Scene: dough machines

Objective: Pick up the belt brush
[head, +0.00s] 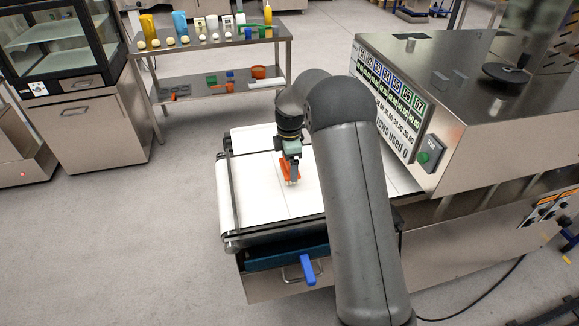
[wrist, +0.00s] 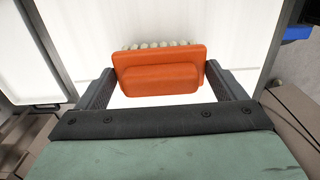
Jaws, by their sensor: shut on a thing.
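The belt brush (wrist: 160,72) is an orange block with a raised grip and a row of pale bristles along its far edge in the wrist view. In the head view the orange brush (head: 286,172) shows at the white belt (head: 252,190), partly hidden by my gripper (head: 292,175). In the wrist view my gripper (wrist: 165,95) has one finger at each end of the brush and is shut on it. I cannot tell whether the bristles touch the belt or hang just above it.
A machine with a numbered panel (head: 395,95) stands right of the belt. A blue handle (head: 307,270) sticks out at the belt's front. A steel table (head: 215,55) with small items and a glass-fronted cabinet (head: 60,50) stand behind at left. The left floor is clear.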

